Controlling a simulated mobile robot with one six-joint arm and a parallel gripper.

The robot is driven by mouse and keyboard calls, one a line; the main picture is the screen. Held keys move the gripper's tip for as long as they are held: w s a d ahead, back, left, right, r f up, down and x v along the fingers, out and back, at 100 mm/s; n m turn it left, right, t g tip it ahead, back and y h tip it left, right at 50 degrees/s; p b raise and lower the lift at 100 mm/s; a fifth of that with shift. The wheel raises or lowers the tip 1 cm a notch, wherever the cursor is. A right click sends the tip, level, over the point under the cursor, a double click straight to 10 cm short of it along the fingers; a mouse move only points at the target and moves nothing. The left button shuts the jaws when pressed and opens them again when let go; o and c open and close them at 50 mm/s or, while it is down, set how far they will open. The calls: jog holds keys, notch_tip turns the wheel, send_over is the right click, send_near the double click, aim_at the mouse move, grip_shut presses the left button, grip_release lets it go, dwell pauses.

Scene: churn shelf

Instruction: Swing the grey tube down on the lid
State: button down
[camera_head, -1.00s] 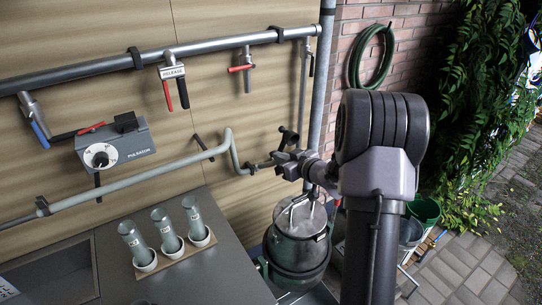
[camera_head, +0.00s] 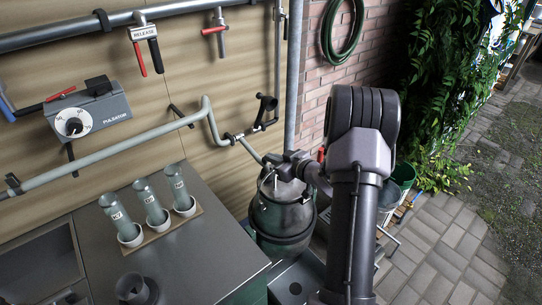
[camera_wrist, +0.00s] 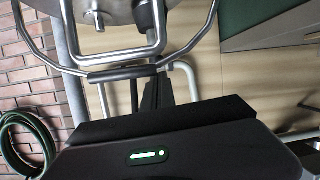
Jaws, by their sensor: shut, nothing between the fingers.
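A steel can (camera_head: 283,222) with dark bands stands at the centre right in the head view. Its lid (camera_head: 268,184) is partly hidden by my gripper (camera_head: 287,166), which is beside the can's top, shut and empty. A short grey tube (camera_head: 252,153) slopes from a joint on the wall pipe down toward the lid. I cannot tell whether its lower end touches the lid. In the wrist view, the round metal lid (camera_wrist: 112,9) is at the top edge, with a bent metal handle and a black grip (camera_wrist: 122,74). The black gripper body fills the bottom.
Three clear cups (camera_head: 153,208) stand in white holders on the grey counter. A pulsator box (camera_head: 90,112) and a red-and-black release lever (camera_head: 146,45) are on the wall. A green hose (camera_head: 342,30) hangs on the brick wall. Paving lies open at the right.

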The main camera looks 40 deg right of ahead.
jog(key=shift+s, duration=0.1)
dwell(0.5)
jog(key=p+v, duration=0.5)
jog(key=v, duration=1.2)
jog(key=shift+s+f, duration=0.1)
